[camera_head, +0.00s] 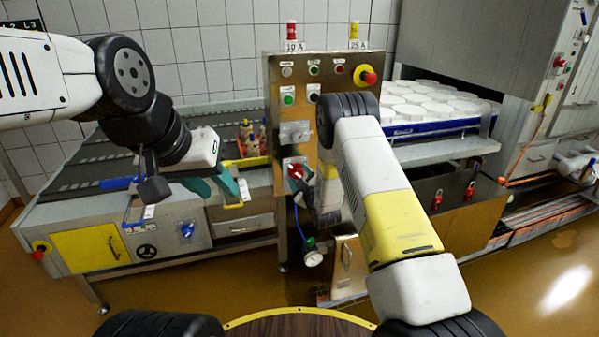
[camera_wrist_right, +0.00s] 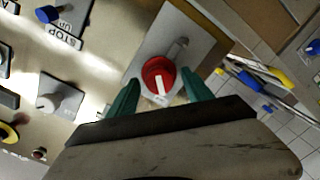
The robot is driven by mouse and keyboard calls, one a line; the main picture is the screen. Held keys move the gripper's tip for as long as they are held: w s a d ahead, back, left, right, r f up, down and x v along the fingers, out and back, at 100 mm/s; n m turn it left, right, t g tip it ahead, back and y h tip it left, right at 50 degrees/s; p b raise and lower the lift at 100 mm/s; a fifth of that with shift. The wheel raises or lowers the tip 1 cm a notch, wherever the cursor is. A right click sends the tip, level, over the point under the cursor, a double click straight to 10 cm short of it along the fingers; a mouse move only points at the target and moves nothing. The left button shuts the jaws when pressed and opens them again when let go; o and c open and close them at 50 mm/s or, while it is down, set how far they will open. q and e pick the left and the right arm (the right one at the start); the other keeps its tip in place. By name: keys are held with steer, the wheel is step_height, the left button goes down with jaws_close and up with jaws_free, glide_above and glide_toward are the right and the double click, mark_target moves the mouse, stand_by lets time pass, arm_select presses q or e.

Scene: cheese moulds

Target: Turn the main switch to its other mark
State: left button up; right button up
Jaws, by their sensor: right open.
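The main switch is a red round knob (camera_wrist_right: 158,72) with a white mark on a grey plate (camera_wrist_right: 185,45). In the right wrist view the white mark points down toward my gripper, slightly right. In the head view the red knob (camera_head: 295,171) is low on the steel control panel (camera_head: 318,120). My right gripper (camera_wrist_right: 160,78) is open, with its teal fingers on either side of the knob's near part; contact cannot be told. In the head view my right arm hides most of that gripper. My left gripper (camera_head: 217,188) is open and empty, in front of the conveyor cabinet, away from the switch.
The panel also carries several buttons, a yellow-and-red emergency stop (camera_head: 365,76) and a grey switch (camera_head: 294,132). A gauge (camera_head: 312,258) hangs below. A blue tray (camera_head: 430,127) of white moulds stands at right, and a conveyor (camera_head: 90,165) at left.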

steer(key=v, duration=0.7)
steer(key=shift+s, duration=0.4)
steer(key=shift+d, duration=0.1)
